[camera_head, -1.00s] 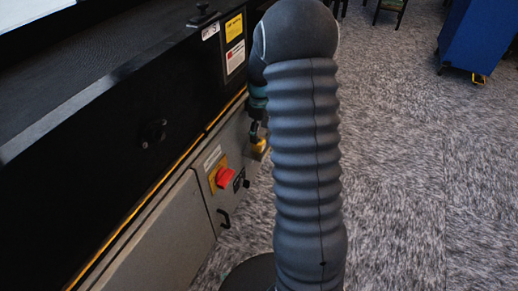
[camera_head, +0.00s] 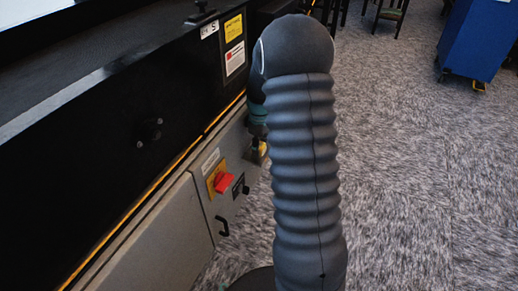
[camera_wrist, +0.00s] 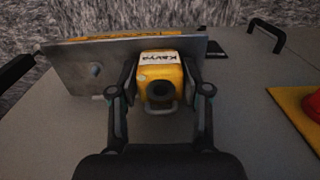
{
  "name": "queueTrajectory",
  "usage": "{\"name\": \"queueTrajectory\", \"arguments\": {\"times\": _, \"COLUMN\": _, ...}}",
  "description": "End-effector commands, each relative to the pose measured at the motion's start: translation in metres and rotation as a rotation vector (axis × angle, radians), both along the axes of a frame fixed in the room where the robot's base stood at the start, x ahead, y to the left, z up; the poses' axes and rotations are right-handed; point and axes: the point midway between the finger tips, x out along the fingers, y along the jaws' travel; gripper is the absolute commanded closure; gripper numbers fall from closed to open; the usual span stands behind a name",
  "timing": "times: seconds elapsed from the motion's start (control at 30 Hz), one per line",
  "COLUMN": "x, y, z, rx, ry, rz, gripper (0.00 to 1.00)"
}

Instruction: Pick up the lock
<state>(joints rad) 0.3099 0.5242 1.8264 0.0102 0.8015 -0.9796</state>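The lock (camera_wrist: 162,82) is a small yellow block with a white name label and a round dark keyhole. In the wrist view it sits at a grey metal plate (camera_wrist: 85,75), with a metal loop at its lower side. My gripper (camera_wrist: 160,75) has one finger on each side of the lock, very close to it. The fingers look open, with a thin gap at the left; contact on the right is hard to judge. In the head view my arm hides most of my gripper, and a bit of the yellow lock (camera_head: 262,148) shows.
A red rotary switch on a yellow plate (camera_head: 218,179) and a black handle (camera_head: 222,226) are on the grey cabinet panel. The black machine side (camera_head: 110,150) rises at the left. A blue bin (camera_head: 475,40) stands far right on open carpet.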

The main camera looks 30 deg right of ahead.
Motion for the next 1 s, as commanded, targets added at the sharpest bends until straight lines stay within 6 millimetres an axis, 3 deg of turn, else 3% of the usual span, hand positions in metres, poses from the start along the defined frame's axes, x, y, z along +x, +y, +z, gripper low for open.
{"name": "queueTrajectory", "arguments": {"times": 0.37, "x": 0.000, "y": 0.000, "z": 0.004, "rx": 0.000, "ry": -0.001, "rz": 0.000, "gripper": 0.93}}
{"name": "queueTrajectory", "arguments": {"times": 0.57, "x": 0.000, "y": 0.000, "z": 0.023, "rx": -0.001, "ry": -0.002, "rz": 0.000, "gripper": 0.93}}
{"name": "queueTrajectory", "arguments": {"times": 0.7, "x": 0.000, "y": -0.001, "z": 0.046, "rx": -0.001, "ry": -0.003, "rz": 0.000, "gripper": 0.93}}
{"name": "queueTrajectory", "arguments": {"times": 1.0, "x": -0.057, "y": -0.023, "z": 0.079, "rx": -0.001, "ry": -0.002, "rz": -0.004, "gripper": 0.93}}
